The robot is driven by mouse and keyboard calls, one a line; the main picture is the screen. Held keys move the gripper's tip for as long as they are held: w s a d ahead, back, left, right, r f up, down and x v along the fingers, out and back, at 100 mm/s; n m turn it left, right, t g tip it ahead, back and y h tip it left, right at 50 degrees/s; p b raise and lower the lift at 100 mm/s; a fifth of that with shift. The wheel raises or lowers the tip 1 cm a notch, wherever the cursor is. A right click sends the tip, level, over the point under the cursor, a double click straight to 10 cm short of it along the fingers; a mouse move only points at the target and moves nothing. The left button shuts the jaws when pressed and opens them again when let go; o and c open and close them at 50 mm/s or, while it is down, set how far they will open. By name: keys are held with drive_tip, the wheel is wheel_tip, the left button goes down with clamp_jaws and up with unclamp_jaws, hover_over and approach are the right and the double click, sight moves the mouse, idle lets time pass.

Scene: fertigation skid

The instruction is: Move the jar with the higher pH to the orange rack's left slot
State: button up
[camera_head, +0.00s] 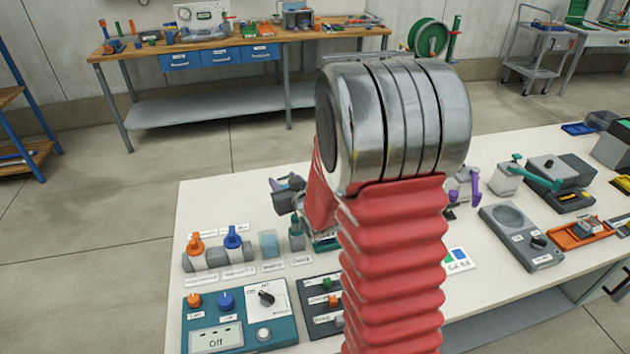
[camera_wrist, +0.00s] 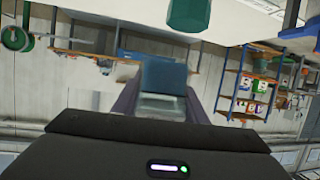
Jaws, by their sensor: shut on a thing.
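In the wrist view my gripper (camera_wrist: 160,98) is shut on a jar (camera_wrist: 164,72) with a dark blue upper part and a paler, clear part nearer the palm. In the head view the gripper (camera_head: 288,186) shows as dark and purple parts left of my red arm, above the table; I cannot make out the held jar there. An orange tray-like thing, perhaps the orange rack (camera_head: 578,236), lies at the table's right; its slots are too small to tell. A teal, clear-walled vessel (camera_head: 268,244) stands below the gripper. I can read no pH value.
An orange valve (camera_head: 195,244) and a blue valve (camera_head: 232,238) stand at the table's left. A panel (camera_head: 238,318) with a display reading "Off" is in front. A grey device (camera_head: 521,237) lies right of my arm, which hides the table's middle.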

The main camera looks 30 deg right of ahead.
drive_tip(key=a+r+n+y, duration=0.1)
drive_tip(key=a+y, duration=0.1)
drive_tip(key=a, duration=1.4)
drive_tip(key=shift+w+a+r, duration=0.3)
drive_tip(key=shift+w, duration=0.15)
